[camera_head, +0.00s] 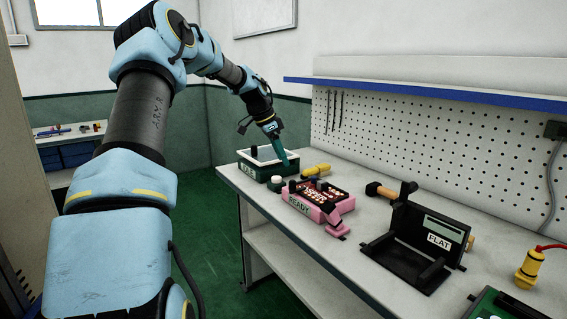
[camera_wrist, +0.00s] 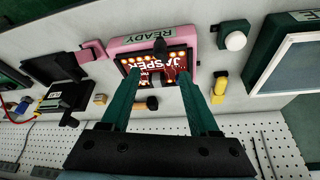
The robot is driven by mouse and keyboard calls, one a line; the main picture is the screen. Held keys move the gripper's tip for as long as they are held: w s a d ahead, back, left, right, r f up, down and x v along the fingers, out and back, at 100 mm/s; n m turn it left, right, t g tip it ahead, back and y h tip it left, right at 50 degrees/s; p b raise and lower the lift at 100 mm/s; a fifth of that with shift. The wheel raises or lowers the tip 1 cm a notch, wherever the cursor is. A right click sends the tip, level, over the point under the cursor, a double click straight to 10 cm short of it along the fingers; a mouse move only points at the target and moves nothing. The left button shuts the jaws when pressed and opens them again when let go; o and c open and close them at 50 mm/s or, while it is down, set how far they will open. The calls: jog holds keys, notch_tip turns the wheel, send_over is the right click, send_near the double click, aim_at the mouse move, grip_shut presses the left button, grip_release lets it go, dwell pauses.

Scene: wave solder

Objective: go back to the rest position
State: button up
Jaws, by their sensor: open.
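My arm reaches from the left foreground over the bench. Beyond the fingertips is the pink fixture (camera_wrist: 128,42) marked READY, holding a dark board (camera_wrist: 176,58) with a row of lit-looking round spots and the letters JASPER. The pink fixture also shows in the head view (camera_head: 298,203), right of my gripper and nearer.
A black stand (camera_head: 405,262) marked FLAT stands nearer on the bench (camera_head: 345,262). A yellow tool (camera_head: 528,270) with a red cord is at right. A pegboard wall (camera_head: 440,150) and blue-edged shelf (camera_head: 420,88) run behind.

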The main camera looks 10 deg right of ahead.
jog(key=s+a+f+n+y, duration=0.1)
jog(key=s+a+n, duration=0.4)
jog(key=s, duration=0.6)
jog(key=s+a+f+n+y, duration=0.2)
jog(key=s+a+n, duration=0.3)
jog(key=s+a, duration=0.3)
jog(key=s+a+f+n+y, duration=0.1)
jog(key=s+a+n, duration=0.4)
jog(key=s, duration=0.8)
jog(key=shift+s+a+f+t, duration=0.4)
jog(key=shift+a+f, duration=0.4)
jog(key=shift+a, duration=0.3)
